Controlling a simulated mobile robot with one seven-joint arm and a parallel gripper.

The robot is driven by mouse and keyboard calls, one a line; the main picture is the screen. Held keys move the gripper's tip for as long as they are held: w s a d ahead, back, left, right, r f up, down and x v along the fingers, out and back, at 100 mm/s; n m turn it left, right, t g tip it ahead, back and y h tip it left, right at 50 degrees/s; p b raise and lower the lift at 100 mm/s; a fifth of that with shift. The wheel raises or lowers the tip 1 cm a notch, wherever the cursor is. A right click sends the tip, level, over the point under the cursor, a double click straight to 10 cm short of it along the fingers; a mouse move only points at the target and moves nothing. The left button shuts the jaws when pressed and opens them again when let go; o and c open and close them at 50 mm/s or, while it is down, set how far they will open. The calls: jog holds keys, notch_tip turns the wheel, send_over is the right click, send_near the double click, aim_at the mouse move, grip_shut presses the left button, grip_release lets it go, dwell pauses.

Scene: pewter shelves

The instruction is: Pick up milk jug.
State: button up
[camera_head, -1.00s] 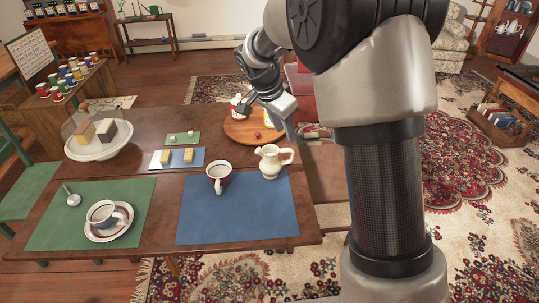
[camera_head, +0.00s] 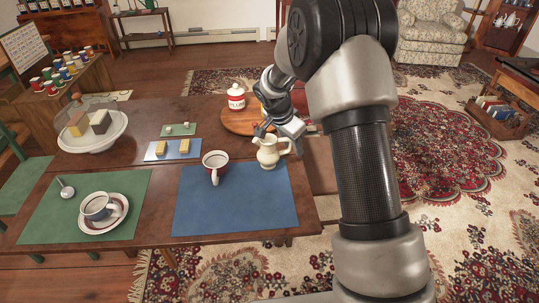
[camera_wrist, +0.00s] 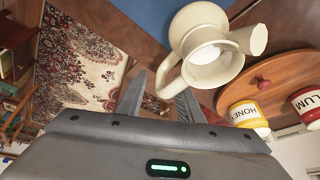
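The milk jug (camera_head: 268,153), cream-coloured with a spout and a handle, stands upright at the back right of the blue placemat (camera_head: 235,198). My gripper (camera_head: 279,141) is just behind and above it, on its handle side. In the wrist view my gripper (camera_wrist: 157,92) is open, with its two fingers apart. The jug (camera_wrist: 208,45) is ahead and right of centre there, and its handle (camera_wrist: 167,76) reaches toward the gap between the fingertips. I cannot tell whether a finger touches the handle.
A cup (camera_head: 215,165) stands left of the jug. Behind is a round wooden board (camera_head: 238,121) with a red-and-white jar (camera_head: 236,97); a honey jar (camera_wrist: 247,114) shows in the wrist view. A green placemat (camera_head: 50,215) and domed cake stand (camera_head: 92,135) are farther left.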

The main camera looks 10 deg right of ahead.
jog(key=shift+x, duration=1)
grip_shut()
